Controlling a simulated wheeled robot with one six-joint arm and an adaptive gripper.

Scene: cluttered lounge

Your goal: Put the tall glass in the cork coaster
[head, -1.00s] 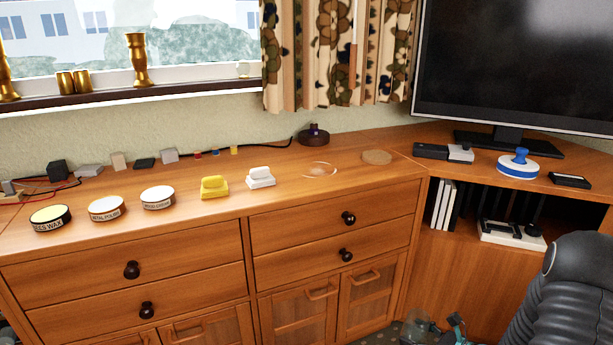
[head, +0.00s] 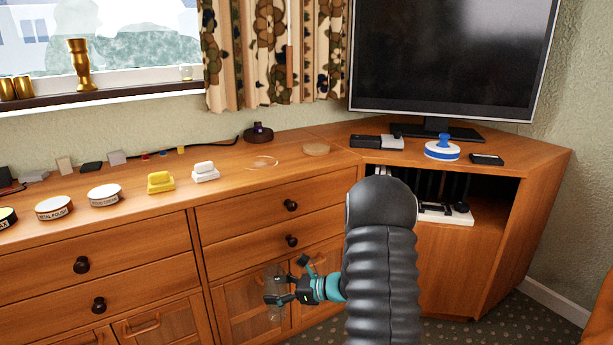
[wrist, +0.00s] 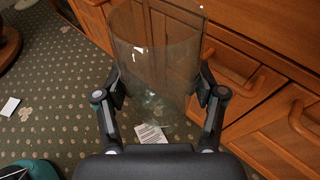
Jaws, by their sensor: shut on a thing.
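The tall glass (wrist: 155,55) is clear and see-through, and it stands between the two fingers of my gripper (wrist: 160,95) in the wrist view. My gripper is shut on it. In the head view my gripper (head: 290,298) is low in front of the cabinet doors, and the glass (head: 275,283) shows only faintly there. The cork coaster (head: 316,149) is a flat tan disc on the cabinet top near the corner, well above and beyond my gripper. Nothing stands on it.
A clear disc (head: 262,162) lies left of the coaster, with a white block (head: 205,171) and a yellow block (head: 160,182) further left. A dark box (head: 371,141) and a television (head: 440,60) stand to the right. Drawer knobs stick out below the cabinet top.

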